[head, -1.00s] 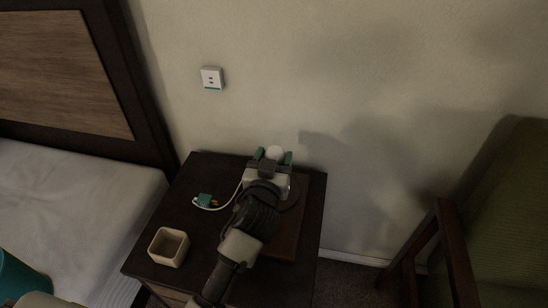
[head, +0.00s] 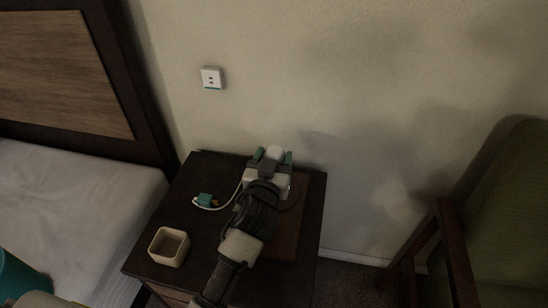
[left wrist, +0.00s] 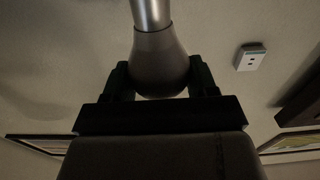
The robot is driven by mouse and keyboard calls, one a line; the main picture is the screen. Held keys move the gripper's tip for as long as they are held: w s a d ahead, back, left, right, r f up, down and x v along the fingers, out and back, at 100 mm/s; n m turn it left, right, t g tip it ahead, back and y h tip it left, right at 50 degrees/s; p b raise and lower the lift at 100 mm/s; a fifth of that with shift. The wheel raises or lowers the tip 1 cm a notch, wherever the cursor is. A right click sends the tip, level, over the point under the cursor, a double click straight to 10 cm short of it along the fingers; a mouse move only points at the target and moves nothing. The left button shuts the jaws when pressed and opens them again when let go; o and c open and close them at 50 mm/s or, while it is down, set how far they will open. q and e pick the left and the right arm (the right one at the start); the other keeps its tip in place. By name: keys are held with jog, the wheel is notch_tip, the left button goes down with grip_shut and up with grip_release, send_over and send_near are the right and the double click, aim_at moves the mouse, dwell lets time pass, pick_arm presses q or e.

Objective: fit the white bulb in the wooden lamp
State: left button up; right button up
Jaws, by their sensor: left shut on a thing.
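My left gripper (head: 273,158) is above the back right part of the nightstand, its green fingertips toward the wall. It is shut on the white bulb (head: 275,152), whose rounded top shows between the fingers. In the left wrist view the bulb (left wrist: 160,62) sits between the dark fingers (left wrist: 160,82), and a shiny metal cylinder (left wrist: 151,14) extends from its narrow end. I cannot tell whether this is only the bulb's cap or also a socket. I cannot make out the wooden lamp; my left arm hides much of that area. My right gripper is not in view.
A dark nightstand (head: 192,180) carries a beige open cup (head: 169,247) and a small teal plug (head: 205,200) on a white cord. A brown board (head: 287,232) lies partly under my arm. A wall outlet (head: 212,78) is behind, a green chair (head: 500,200) right, a bed (head: 70,200) left.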

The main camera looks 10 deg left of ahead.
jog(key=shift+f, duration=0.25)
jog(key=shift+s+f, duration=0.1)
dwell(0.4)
pick_arm(q)
jog(key=shift+f, duration=0.1)
jog(key=shift+f, duration=0.2)
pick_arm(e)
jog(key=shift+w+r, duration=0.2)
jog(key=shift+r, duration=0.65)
pick_arm(q)
jog(key=shift+f, duration=0.1)
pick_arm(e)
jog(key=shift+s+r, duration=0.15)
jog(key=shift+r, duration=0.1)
pick_arm(q)
jog(key=shift+b, duration=0.3)
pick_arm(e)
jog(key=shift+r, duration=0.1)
pick_arm(q)
jog(key=shift+f, duration=0.25)
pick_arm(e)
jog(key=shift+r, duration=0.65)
